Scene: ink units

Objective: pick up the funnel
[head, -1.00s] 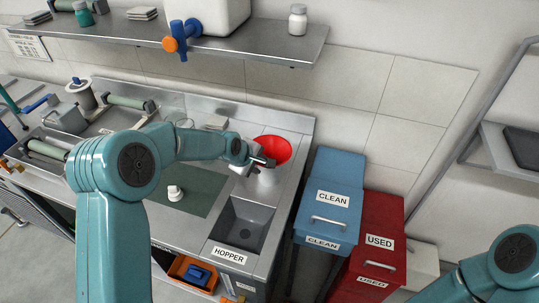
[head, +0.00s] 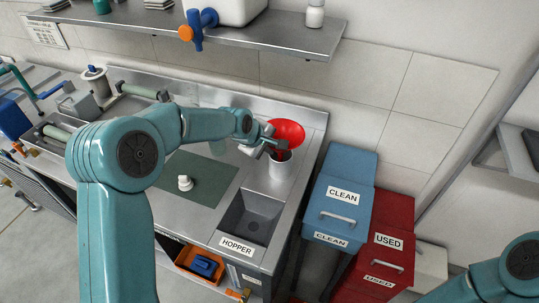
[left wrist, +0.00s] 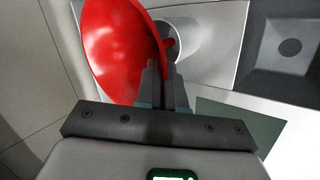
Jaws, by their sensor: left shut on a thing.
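The red funnel (head: 288,131) is at the back right of the steel bench, above a white cylindrical holder (head: 281,172). Its bowl is tilted and its spout shows at the holder's mouth; I cannot tell whether the tip is still inside. My left gripper (head: 272,149) is shut on the funnel at its near side. In the left wrist view the funnel (left wrist: 115,45) fills the upper left, beside the closed fingers (left wrist: 164,88), with the holder (left wrist: 190,50) behind it. My right arm shows at the lower right, but its gripper is out of view.
A sunken basin (head: 252,218) labelled HOPPER lies in front of the holder. A green mat (head: 205,205) with a small white piece (head: 185,183) is to its left. Blue CLEAN (head: 340,200) and red USED (head: 392,225) bins stand right. A shelf (head: 270,40) hangs above.

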